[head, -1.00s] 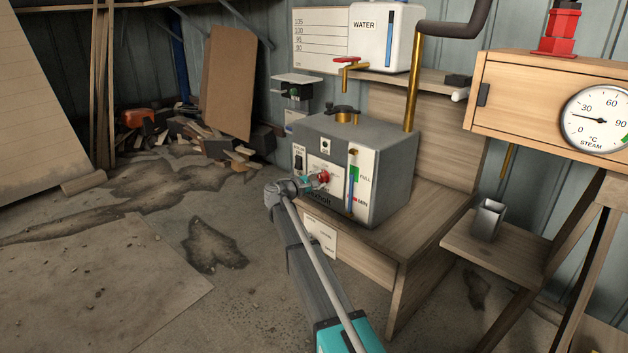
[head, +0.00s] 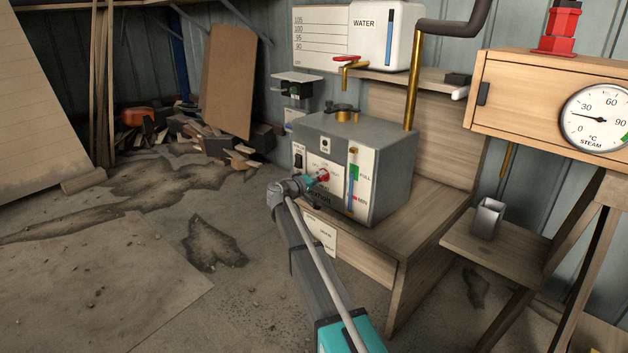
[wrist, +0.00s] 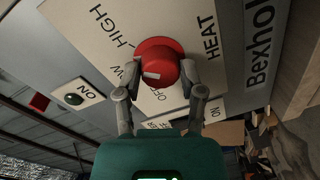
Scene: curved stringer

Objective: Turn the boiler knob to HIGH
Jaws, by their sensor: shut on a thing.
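The boiler (head: 385,170) is a grey box with a pale front panel, on a wooden stand. Its red round knob (head: 324,175) is on the front.
A brass pipe (head: 413,85) rises behind the boiler. A metal cup (head: 488,219) stands on a shelf at right. Floor at left is open.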

